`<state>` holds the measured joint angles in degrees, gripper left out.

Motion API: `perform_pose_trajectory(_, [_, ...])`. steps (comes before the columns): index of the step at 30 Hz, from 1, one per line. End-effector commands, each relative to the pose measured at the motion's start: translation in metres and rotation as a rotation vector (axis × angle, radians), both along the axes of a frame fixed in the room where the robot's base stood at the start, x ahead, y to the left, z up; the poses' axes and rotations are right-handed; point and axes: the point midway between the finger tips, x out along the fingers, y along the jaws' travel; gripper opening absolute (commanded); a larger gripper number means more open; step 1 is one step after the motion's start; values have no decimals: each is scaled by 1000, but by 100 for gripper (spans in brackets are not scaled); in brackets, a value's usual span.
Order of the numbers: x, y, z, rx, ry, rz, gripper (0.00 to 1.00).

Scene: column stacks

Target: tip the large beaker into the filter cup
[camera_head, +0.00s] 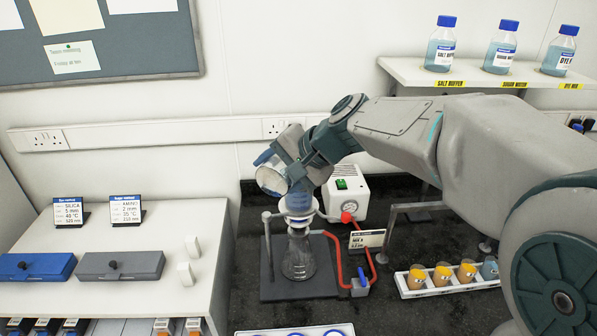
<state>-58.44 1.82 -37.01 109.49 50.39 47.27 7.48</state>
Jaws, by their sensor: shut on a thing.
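The large beaker (270,180) is in my gripper (282,164), above and slightly left of the filter cup. It is strongly tilted, with its round end facing down and towards the camera. My gripper is shut on it and hides part of it. The filter cup (298,203) sits on top of a clear conical flask (299,258), held by a stand with a dark base. The beaker's lower edge is close to the cup's rim; I cannot tell whether they touch or whether anything flows.
A white pump box (347,198) stands behind the flask, with a red hose (372,258) and a blue valve (361,282) at the right. A white rack (408,289) of small cups lies further right. Labelled bottles (441,45) stand on the shelf. A white cabinet (215,215) is at the left.

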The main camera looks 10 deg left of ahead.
Motion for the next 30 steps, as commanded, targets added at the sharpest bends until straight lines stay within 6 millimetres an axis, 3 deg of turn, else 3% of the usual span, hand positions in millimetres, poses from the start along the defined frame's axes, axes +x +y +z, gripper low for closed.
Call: perform_pose_trajectory(30, [3,-1,7,35,117,-1,35])
